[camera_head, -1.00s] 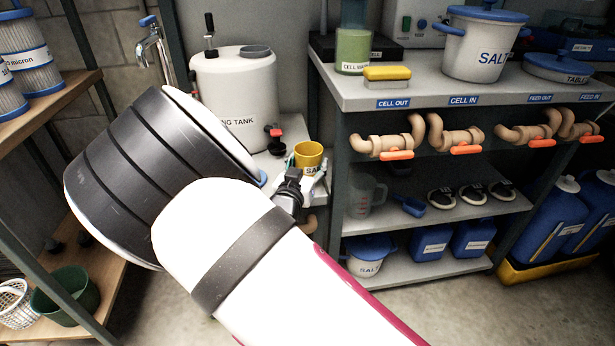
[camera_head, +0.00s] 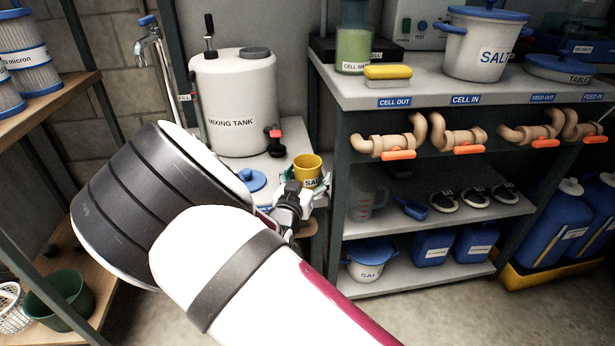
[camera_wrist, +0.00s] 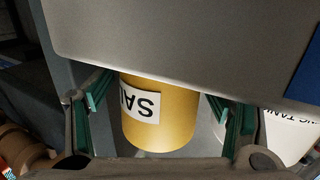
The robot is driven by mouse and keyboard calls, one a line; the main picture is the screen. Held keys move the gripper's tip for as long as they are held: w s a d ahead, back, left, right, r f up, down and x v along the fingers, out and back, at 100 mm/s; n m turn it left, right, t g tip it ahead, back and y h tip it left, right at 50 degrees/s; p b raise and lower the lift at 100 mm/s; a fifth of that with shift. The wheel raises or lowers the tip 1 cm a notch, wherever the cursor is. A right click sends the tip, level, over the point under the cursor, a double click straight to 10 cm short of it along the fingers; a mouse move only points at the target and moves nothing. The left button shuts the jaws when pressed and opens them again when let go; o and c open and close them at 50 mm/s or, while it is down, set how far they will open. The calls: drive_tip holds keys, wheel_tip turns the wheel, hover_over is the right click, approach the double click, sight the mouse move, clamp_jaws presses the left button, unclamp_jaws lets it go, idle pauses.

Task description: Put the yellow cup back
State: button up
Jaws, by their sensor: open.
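The yellow cup (camera_head: 307,165), with a white label, is at the right end of the low bench beside the mixing tank. My gripper (camera_head: 304,186) is at the cup, partly hidden by its own wrist. In the wrist view the yellow cup (camera_wrist: 170,115) is between the two green-padded fingers of my gripper (camera_wrist: 160,99), its label upside down. The fingers are spread, with a gap on each side of the cup. A grey surface hides part of the cup there, and its base contact is not clear.
The white mixing tank (camera_head: 235,95) stands behind, with a blue lid (camera_head: 252,180) on the bench (camera_head: 268,163). To the right is a grey shelf unit (camera_head: 440,207) with pipes and orange-handled valves (camera_head: 398,154). A wooden rack (camera_head: 50,120) stands left.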

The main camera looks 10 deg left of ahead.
drive_tip(key=shift+r, duration=0.1)
drive_tip(key=shift+s+r, duration=0.1)
drive_tip(key=shift+s, duration=0.15)
drive_tip(key=s+a+p, duration=0.2)
drive_tip(key=s+p, duration=0.1)
drive_tip(key=s, duration=0.8)
drive_tip(key=shift+s+r, duration=0.15)
drive_tip(key=shift+r, duration=0.1)
drive_tip(key=s+d+r+g+y, duration=0.4)
drive_tip(key=d+r+g+y, duration=0.2)
drive_tip(key=d+r+g, duration=0.35)
drive_tip(key=s+d+r+g+h, duration=0.1)
drive_tip(key=s+d+r+g, duration=0.1)
drive_tip(key=s+d, duration=0.4)
drive_tip(key=s+d+r+g+h, duration=0.1)
drive_tip(key=s+d+r+g, duration=0.2)
drive_tip(key=s+d, duration=0.4)
drive_tip(key=s+d+r+n+g+h, duration=0.1)
drive_tip(key=s+d+r, duration=0.3)
drive_tip(key=s, duration=1.6)
drive_tip(key=d+g, duration=0.1)
drive_tip(key=d, duration=0.2)
drive_tip(key=shift+s, duration=0.15)
